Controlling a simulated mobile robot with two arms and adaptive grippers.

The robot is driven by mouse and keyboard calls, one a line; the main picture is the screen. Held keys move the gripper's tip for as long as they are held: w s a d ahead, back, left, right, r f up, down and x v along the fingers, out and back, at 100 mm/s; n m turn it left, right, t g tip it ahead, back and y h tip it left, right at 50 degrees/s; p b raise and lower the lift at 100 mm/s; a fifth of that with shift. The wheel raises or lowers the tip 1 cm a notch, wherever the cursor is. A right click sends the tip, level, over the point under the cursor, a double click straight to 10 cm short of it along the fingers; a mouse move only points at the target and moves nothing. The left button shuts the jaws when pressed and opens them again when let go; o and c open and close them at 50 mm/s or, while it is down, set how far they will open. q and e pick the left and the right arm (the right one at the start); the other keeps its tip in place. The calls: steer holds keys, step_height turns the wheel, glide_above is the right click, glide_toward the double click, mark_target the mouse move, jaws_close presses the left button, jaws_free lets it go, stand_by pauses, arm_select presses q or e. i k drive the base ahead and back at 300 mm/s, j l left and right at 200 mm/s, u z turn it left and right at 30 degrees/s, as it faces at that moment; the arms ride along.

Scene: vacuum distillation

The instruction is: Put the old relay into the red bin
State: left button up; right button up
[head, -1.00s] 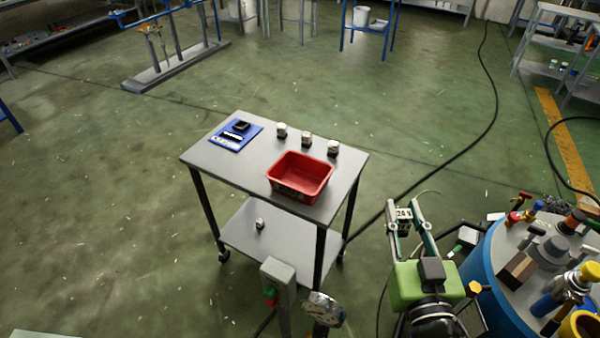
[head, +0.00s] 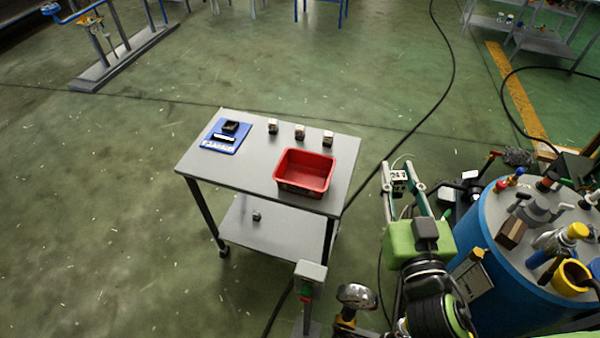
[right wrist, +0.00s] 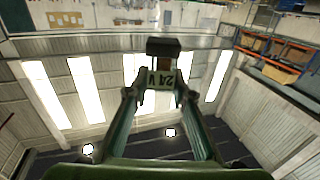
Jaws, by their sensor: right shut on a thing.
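The red bin (head: 301,189) stands on the front right part of the grey cart's top, and its visible inside looks empty. My right gripper (head: 402,187) points upward to the right of the cart, apart from the bin. It is shut on a small relay (head: 398,175) with a pale "24 V" label. In the right wrist view the relay (right wrist: 163,76) sits between the fingertips, its label upside down and a dark block at its top. Whether this is the old relay, the label alone does not tell. My left gripper is not in view.
The cart top (head: 240,165) also bears a blue mat (head: 225,147) with a black block, and three small relay-like cubes (head: 300,132) behind the bin. Another small cube (head: 256,216) is on the lower shelf. A blue drum (head: 485,235) stands close at right. A grey post (head: 309,272) stands in front.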

mark_target(305, 178)
steer(key=i+j+z, duration=0.2)
steer(key=j, duration=0.25)
steer(key=i+j+z, duration=0.2)
steer(key=j, duration=0.25)
steer(key=j+z, duration=0.2)
steer(key=j, duration=0.25)
steer(key=j+z, duration=0.2)
steer(key=j, duration=0.25)
steer(key=i+j+z, duration=0.5)
steer(key=i+j, duration=0.15)
steer(key=j, duration=0.2)
